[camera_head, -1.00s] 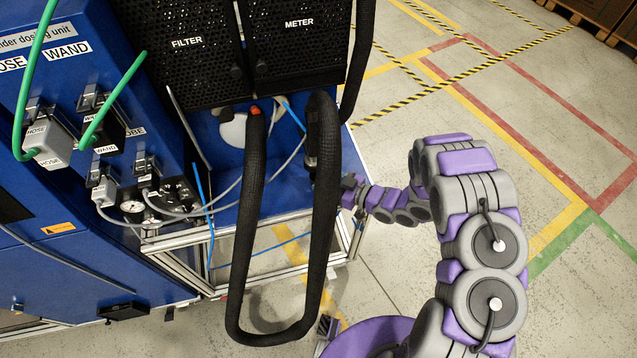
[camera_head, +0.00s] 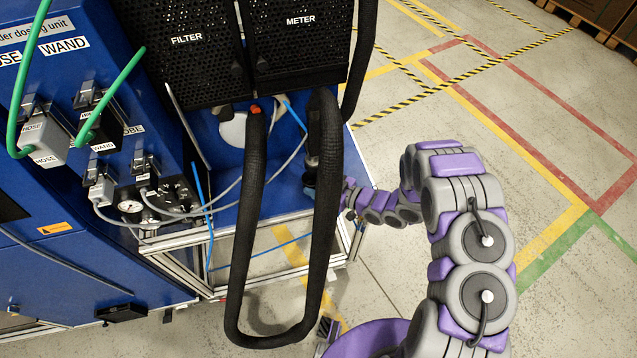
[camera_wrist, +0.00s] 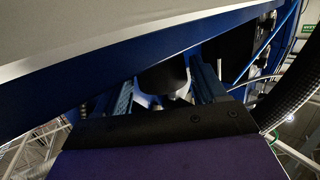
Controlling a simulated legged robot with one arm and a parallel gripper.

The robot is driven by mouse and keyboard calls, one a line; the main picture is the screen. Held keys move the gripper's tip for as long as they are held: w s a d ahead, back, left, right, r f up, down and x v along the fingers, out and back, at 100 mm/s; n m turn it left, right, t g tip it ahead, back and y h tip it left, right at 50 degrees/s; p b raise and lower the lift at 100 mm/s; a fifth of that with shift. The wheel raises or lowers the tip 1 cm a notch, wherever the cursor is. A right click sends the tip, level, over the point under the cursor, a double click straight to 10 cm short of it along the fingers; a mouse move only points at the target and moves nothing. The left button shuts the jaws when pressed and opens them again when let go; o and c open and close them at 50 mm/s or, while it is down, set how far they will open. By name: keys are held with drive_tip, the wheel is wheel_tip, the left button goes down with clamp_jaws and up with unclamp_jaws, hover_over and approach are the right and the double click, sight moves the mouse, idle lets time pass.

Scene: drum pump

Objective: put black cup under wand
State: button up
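In the wrist view, the two fingers of my gripper (camera_wrist: 166,92) stand apart. A dark rounded object (camera_wrist: 163,75), possibly the black cup, shows between and beyond them, with gaps to both fingers. I cannot tell if it touches anything. In the head view, my gripper (camera_head: 309,184) is at the right edge of the blue shelf, partly hidden behind the black hose (camera_head: 328,240). No black cup can be made out there. A dark upright part (camera_head: 312,150), possibly the wand, shows behind the hose above my gripper.
The black hose hangs in a long loop before the shelf, close to my gripper. The blue dosing unit (camera_head: 70,70) with cables and gauges fills the left. Black perforated boxes (camera_head: 295,40) stand at the back. The floor (camera_head: 490,130) at right is open.

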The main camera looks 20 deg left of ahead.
drive_tip(key=shift+o, duration=1.1)
drive_tip(key=shift+d+r, duration=0.2)
drive_tip(key=shift+d, duration=0.4)
drive_tip(key=p+v, duration=0.1)
drive_tip(key=v, duration=1)
drive_tip(key=shift+d, duration=0.1)
